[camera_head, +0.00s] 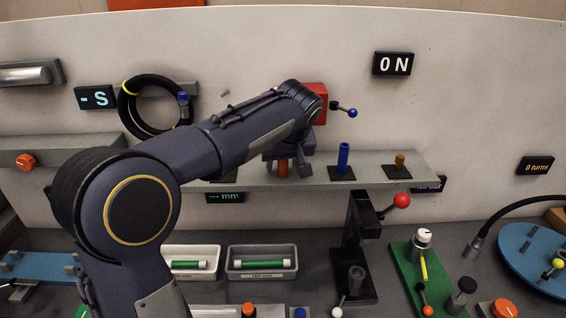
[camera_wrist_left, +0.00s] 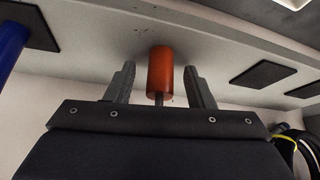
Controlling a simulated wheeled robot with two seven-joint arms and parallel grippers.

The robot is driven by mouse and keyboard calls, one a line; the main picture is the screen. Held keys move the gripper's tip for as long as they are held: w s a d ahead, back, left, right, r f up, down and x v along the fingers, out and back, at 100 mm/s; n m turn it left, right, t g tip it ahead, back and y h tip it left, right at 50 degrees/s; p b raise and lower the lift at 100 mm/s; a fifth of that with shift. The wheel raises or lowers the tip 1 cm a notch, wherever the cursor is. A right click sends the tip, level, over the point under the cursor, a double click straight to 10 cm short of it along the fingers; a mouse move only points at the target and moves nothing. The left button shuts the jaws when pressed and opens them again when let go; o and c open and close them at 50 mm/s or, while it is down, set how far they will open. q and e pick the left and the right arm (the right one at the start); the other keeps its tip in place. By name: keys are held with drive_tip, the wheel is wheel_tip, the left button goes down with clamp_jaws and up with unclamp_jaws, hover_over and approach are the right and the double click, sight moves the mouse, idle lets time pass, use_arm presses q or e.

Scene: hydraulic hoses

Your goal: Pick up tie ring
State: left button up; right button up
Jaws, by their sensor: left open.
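My left gripper (camera_head: 288,160) is over the grey shelf, and it also shows in the wrist view (camera_wrist_left: 159,82). It is open, with one finger on each side of an upright orange cylinder (camera_wrist_left: 160,70). Gaps show between the cylinder and both fingers. The cylinder (camera_head: 284,167) is partly hidden by the gripper in the head view. I cannot tell for certain which thing is the tie ring. A coiled black hose (camera_head: 124,104) with yellow bands hangs on the wall at left. My right gripper is not in view.
On the shelf (camera_head: 320,180), a blue cylinder (camera_head: 343,158) and a short brass piece (camera_head: 400,160) stand on black pads. A red box (camera_head: 316,97) with a blue-knobbed lever is behind my wrist. Below are grey bins (camera_head: 262,275) and a black stand (camera_head: 358,235) with a red knob.

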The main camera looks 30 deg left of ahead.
use_arm(q)
drive_tip(key=c, duration=1.1)
clamp_jaws()
drive_tip(key=shift+r, duration=0.6)
drive_tip(key=s+d+b, duration=0.5)
drive_tip(key=s+d, duration=0.7)
drive_tip(key=s, duration=0.1)
drive_tip(key=shift+s+d, duration=0.15)
